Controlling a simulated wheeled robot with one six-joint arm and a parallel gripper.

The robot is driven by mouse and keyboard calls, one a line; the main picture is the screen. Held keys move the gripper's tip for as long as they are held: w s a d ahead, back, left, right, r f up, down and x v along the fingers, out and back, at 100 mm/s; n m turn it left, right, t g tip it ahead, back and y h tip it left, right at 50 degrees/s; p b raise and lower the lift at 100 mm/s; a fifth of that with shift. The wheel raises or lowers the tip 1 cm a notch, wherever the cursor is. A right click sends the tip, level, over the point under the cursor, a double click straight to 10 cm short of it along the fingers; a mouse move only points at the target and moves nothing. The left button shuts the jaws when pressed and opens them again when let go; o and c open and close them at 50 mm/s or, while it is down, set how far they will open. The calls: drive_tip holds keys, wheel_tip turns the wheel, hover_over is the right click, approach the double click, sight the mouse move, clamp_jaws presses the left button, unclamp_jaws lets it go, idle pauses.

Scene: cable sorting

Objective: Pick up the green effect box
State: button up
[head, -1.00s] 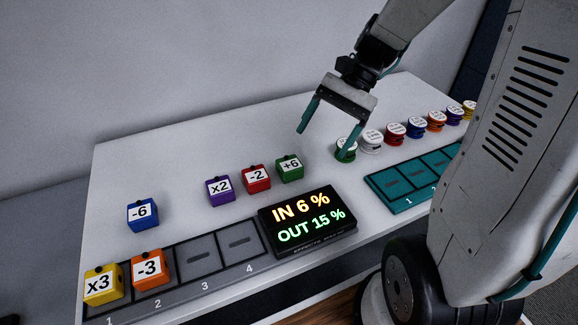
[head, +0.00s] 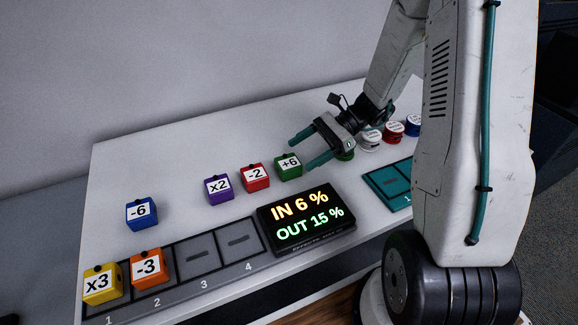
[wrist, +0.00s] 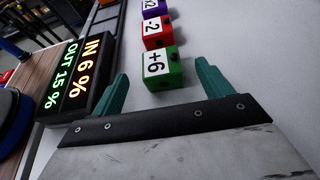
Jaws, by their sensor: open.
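The green effect box (head: 289,167), marked +6, stands on the white table, right of the red box. My gripper (head: 299,150) is open, low over the table and just right of the green box, with its teal fingers pointing left toward it. In the wrist view the green box (wrist: 162,69) lies ahead between the two open fingertips (wrist: 162,72), and the space between the fingers is empty. I cannot tell whether either finger touches the box.
The red -2 box (head: 255,178) and purple x2 box (head: 219,189) stand close left of the green one. The display (head: 306,219) is in front. A blue -6 box (head: 141,213) stands farther left. Yellow (head: 102,284) and orange (head: 148,268) boxes occupy slots 1 and 2. Round pieces stand at right.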

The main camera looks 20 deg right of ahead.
sight(289, 161)
drive_tip(key=shift+x, duration=2.8)
drive_tip(key=c, duration=1.1)
